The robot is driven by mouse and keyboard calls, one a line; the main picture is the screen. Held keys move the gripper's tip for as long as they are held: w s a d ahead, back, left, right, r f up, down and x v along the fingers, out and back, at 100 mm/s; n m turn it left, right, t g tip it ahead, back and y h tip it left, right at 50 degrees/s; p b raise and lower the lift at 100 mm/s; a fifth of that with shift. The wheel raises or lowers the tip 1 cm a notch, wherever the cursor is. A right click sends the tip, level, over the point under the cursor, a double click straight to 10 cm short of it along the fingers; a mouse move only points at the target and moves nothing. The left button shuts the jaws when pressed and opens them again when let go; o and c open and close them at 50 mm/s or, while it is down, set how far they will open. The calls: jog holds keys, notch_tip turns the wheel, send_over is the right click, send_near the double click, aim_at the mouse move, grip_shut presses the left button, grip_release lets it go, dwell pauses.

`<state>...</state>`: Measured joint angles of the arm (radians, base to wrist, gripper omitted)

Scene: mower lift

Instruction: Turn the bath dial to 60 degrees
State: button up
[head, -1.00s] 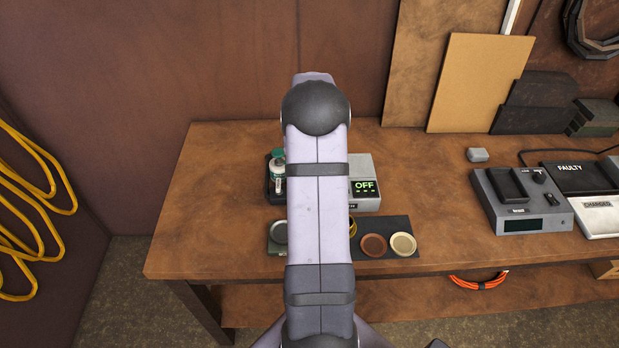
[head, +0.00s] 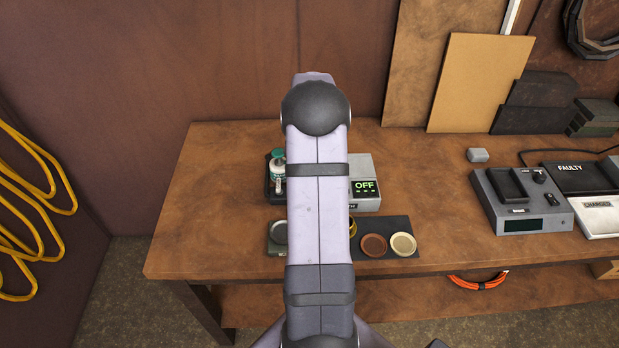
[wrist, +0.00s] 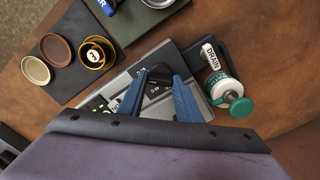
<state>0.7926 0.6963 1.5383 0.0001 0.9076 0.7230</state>
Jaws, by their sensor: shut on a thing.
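The bath unit (head: 362,167) is a grey box on the bench, partly hidden behind my arm in the head view. Its green display (head: 365,187) reads OFF. In the wrist view the bath unit (wrist: 180,65) lies under my gripper, and its black dial (wrist: 159,71) shows between the two blue fingers. My gripper (wrist: 160,76) is shut on the dial, one finger on each side. Markings beside the dial are too small to read. In the head view my arm hides the dial and the fingers.
A white bottle with a green cap (wrist: 225,90) and a DRAIN label (wrist: 210,56) stands close beside the bath unit. Brown (head: 374,245) and cream (head: 403,243) round dishes lie on a dark mat (head: 398,223) in front.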

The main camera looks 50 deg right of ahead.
jog(key=shift+m, duration=0.4)
jog(key=o, duration=1)
jog(key=shift+o, duration=0.2)
jog(key=shift+r+b, duration=1.2)
jog(key=shift+r, duration=2.55)
